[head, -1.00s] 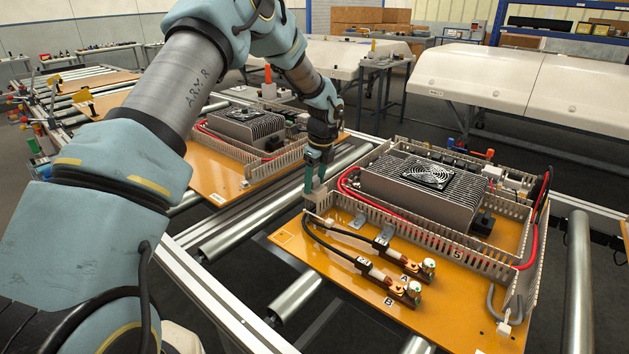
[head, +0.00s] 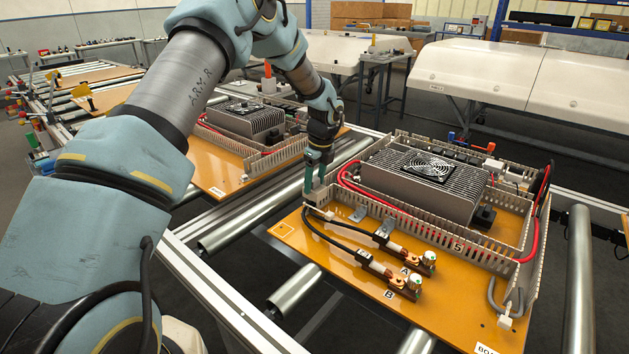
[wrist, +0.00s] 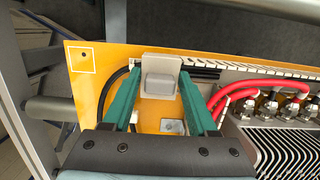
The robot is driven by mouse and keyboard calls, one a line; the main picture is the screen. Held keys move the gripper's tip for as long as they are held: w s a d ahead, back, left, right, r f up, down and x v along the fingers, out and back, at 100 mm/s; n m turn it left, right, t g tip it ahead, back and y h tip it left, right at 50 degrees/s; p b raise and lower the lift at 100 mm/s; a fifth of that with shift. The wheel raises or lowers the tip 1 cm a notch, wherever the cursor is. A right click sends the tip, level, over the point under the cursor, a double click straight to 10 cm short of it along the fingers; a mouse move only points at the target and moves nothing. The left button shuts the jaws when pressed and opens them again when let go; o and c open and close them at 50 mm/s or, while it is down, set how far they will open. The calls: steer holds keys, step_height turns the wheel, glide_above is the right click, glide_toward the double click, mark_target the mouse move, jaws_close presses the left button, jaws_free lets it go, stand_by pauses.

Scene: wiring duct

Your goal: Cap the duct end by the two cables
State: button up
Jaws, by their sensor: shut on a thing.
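My gripper (head: 316,187) has two green fingers and is shut on a pale grey end cap (wrist: 160,62). The cap is a flat plate with a raised block between the fingertips in the wrist view. It is at the near-left end of the slotted grey duct (head: 405,226), where the two black cables (head: 337,230) come out. The duct's slotted wall (wrist: 265,69) runs right from the cap. The cap looks close to the duct end; my fingers partly hide it in the head view, and I cannot tell whether it is seated.
The orange board (head: 300,252) carries a finned heatsink (head: 410,190) with a fan, red cables (head: 352,192) and two copper terminals (head: 425,262). A small metal bracket (wrist: 172,126) is close to my right finger. Steel rollers (head: 295,291) lie in front of the board.

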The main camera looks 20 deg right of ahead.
mark_target(319, 189)
steer(key=shift+f, duration=0.35)
steer(key=o, duration=1.4)
steer(key=r+b, duration=0.1)
steer(key=r, duration=0.2)
steer(key=s+r, duration=0.1)
steer(key=r, duration=0.3)
steer(key=r+b, duration=0.1)
steer(key=r, duration=0.2)
steer(key=shift+s+d+r+b, duration=0.2)
steer(key=shift+d+r+b, duration=0.1)
steer(key=shift+d+r, duration=0.1)
steer(key=shift+f, duration=0.1)
